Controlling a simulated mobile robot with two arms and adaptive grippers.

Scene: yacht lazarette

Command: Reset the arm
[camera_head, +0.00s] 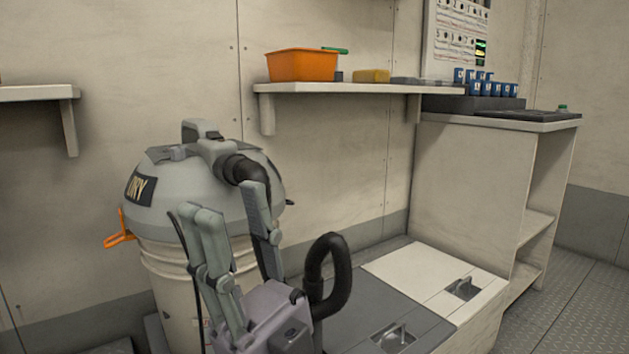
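My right gripper (229,207) points upward in the lower middle of the head view. Its two grey fingers stand apart with nothing seen between them, so it is open. It is in front of a grey-topped wet/dry vacuum (190,260) with a "DRY" label and hides part of its drum. I cannot tell whether they touch. My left gripper is not in view.
A black hose (338,300) loops up close right of the gripper. Low locker lids (425,270) with recessed latches lie to the right. A wall shelf (345,88) holds an orange bin (302,65). A cabinet (465,185) stands at right, with open floor (590,300) beside it.

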